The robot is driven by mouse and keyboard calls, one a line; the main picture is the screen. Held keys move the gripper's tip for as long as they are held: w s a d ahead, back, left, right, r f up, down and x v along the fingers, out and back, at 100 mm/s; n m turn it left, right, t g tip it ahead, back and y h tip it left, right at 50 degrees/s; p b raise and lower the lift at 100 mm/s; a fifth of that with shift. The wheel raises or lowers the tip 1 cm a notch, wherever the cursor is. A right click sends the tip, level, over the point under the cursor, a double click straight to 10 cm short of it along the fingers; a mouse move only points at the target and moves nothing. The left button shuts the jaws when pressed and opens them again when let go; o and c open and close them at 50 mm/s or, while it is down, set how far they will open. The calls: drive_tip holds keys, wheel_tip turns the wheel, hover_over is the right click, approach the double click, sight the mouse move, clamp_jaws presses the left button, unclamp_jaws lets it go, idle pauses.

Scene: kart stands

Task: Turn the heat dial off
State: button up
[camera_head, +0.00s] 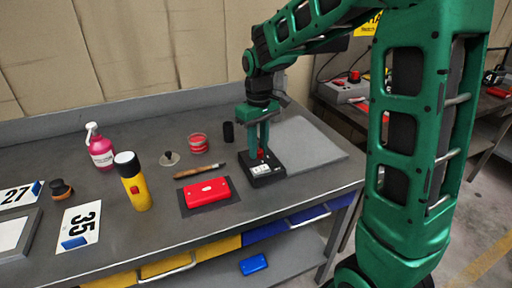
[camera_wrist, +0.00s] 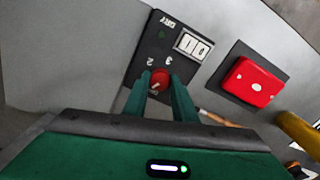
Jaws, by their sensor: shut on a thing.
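The heat dial is a red round knob (camera_wrist: 159,77) on a black control box (camera_wrist: 188,22). In the head view the box (camera_head: 265,180) stands near the right end of the bench. My gripper (camera_head: 262,150) points down at it. In the wrist view my gripper (camera_wrist: 159,84) has one finger on each side of the knob and is shut on it. The fingers hide part of the dial's markings, so its exact setting cannot be read.
A red case (camera_head: 207,191) lies on a dark mat left of the box, with a brown-handled tool (camera_head: 198,172) behind it. A black cylinder (camera_head: 228,132) and a red round tin (camera_head: 198,143) stand further back. A grey plate (camera_head: 310,143) lies to the right.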

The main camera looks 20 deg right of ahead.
drive_tip(key=n, duration=0.4)
drive_tip(key=shift+n, duration=0.4)
drive_tip(key=shift+d+n, duration=0.1)
drive_tip(key=shift+n, duration=0.2)
drive_tip(key=o, duration=1)
drive_tip(key=shift+o, duration=0.2)
wheel_tip(320, 180, up, 11)
drive_tip(key=shift+f, duration=0.15)
